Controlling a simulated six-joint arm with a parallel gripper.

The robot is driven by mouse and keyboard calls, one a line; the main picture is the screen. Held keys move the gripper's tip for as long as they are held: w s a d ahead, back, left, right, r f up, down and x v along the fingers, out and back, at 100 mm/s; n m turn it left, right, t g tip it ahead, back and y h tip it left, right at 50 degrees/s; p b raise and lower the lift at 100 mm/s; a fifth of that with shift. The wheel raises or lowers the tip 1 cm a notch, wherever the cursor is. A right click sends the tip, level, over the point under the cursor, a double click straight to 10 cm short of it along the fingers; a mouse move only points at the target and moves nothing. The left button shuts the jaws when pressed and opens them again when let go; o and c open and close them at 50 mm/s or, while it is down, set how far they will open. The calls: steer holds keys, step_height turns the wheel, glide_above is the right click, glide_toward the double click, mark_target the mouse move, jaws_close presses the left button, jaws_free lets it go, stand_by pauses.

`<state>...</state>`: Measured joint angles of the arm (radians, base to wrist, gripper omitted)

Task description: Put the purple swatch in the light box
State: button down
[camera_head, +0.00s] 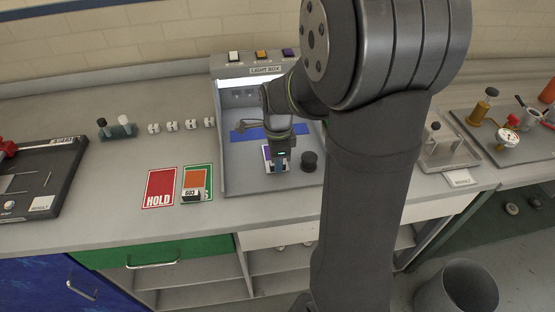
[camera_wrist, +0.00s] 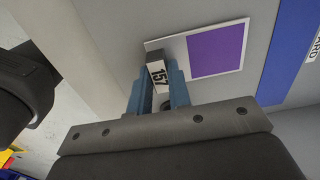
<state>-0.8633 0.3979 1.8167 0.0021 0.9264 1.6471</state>
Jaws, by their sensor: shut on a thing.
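The purple swatch (camera_wrist: 215,50), a white card with a purple square and a grip block marked 157, is inside the light box (camera_head: 245,179). It is partly hidden by my gripper in the head view (camera_head: 267,153). My gripper (camera_head: 277,164) reaches into the box from above. In the wrist view its two blue fingers (camera_wrist: 158,90) are shut on the block at the swatch's edge. The card looks flat and close to the box floor, but I cannot tell whether it touches.
A blue strip (camera_wrist: 290,50) lies beyond the swatch in the box. A dark round knob (camera_head: 310,160) stands right of my gripper. An orange swatch marked 603 (camera_head: 195,181) is on the green card, beside the red HOLD card (camera_head: 160,188). White clips (camera_head: 172,126) stand left of the box.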

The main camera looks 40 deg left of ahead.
steer(key=c, duration=1.3)
jaws_free()
steer(key=shift+o, duration=0.2)
steer(key=shift+r, duration=0.1)
step_height(320, 180, up, 17)
steer(key=shift+r, duration=0.1)
step_height(320, 180, down, 18)
steer(key=shift+r, duration=0.5)
